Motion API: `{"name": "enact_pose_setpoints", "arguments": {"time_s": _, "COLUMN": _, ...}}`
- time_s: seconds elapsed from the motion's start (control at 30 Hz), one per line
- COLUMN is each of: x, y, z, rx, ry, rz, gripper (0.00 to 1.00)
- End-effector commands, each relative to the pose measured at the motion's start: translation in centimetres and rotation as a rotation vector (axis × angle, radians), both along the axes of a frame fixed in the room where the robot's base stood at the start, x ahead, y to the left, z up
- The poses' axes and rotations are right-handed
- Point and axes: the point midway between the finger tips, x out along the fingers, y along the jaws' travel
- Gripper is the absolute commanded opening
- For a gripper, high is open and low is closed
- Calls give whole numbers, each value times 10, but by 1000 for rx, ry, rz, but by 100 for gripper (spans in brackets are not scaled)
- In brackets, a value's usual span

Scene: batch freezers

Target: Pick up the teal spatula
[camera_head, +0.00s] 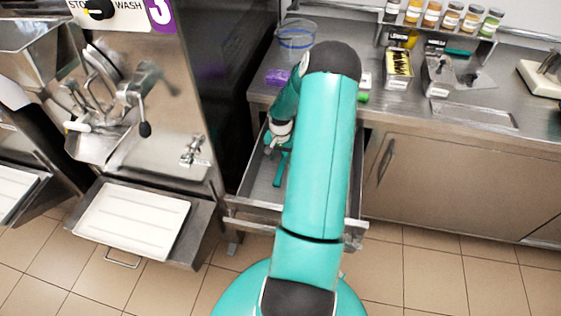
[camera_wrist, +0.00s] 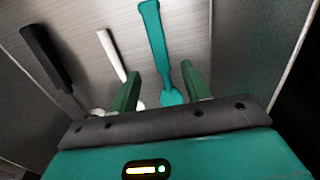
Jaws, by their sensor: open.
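The teal spatula (camera_wrist: 154,38) lies in the open drawer (camera_head: 260,185). In the wrist view its long part runs up to the top edge, and its near end shows between my fingers. A teal strip in the head view (camera_head: 279,171) looks like the same spatula. My gripper (camera_wrist: 160,72) is open, with one green finger on each side of the spatula in the picture. I cannot tell how far above it the fingers are. In the head view my gripper (camera_head: 273,143) is down inside the drawer, partly hidden by my arm.
A black-handled tool (camera_wrist: 46,55) and a white-handled tool (camera_wrist: 112,54) lie left of the spatula. Drawer walls (camera_wrist: 284,45) stand close on both sides. A freezer machine (camera_head: 150,90) stands left.

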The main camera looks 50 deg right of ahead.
Motion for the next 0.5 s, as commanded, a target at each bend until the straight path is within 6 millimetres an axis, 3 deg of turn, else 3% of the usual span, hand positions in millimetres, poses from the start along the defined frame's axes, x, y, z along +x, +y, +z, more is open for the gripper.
{"name": "enact_pose_setpoints", "arguments": {"time_s": 0.5, "x": -1, "y": -2, "z": -62, "rx": 1, "ry": -2, "rz": 2, "gripper": 47}}
